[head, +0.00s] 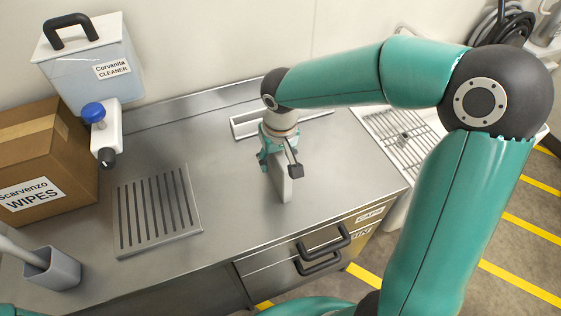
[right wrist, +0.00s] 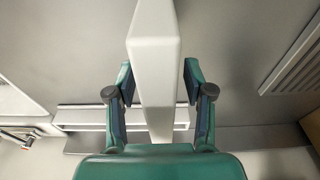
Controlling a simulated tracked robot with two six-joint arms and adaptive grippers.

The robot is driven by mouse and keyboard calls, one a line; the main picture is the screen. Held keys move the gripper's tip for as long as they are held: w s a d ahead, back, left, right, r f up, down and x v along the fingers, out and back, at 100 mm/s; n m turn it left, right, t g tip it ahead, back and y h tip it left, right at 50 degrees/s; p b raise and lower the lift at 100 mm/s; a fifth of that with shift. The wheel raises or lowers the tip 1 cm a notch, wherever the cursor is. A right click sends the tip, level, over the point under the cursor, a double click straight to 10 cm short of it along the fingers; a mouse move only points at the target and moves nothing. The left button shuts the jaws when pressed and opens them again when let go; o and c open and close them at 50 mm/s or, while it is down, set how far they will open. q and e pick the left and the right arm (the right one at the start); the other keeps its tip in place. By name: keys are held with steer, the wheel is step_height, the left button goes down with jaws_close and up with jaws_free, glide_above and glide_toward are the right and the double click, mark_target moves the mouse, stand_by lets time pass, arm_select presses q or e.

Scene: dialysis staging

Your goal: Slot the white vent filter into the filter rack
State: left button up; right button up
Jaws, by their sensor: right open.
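The white vent filter (head: 284,187) is a slim white block on the steel worktop, roughly upright in the head view. My right gripper (head: 279,164) is over it from above, with a finger on either side. In the right wrist view the filter (right wrist: 154,60) runs between the two open fingers (right wrist: 158,84), with narrow gaps beside it. A low white frame with a long opening, seemingly the filter rack (head: 240,129), lies behind the gripper near the back wall. It also shows in the right wrist view (right wrist: 80,115), partly hidden by the filter and gripper. My left gripper is not visible.
A slotted grey plate (head: 158,240) lies left of the filter on the worktop. A box of wipes (head: 50,150), a cleaner tank (head: 90,70) and a grey cup (head: 55,272) stand at the left. A wire grid (head: 400,140) is at the right. Worktop between plate and filter is clear.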

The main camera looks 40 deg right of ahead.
steer(key=shift+w+f, duration=0.15)
steer(key=shift+f, duration=0.75)
steer(key=shift+c, duration=0.3)
jaws_close()
steer(key=shift+r, duration=0.1)
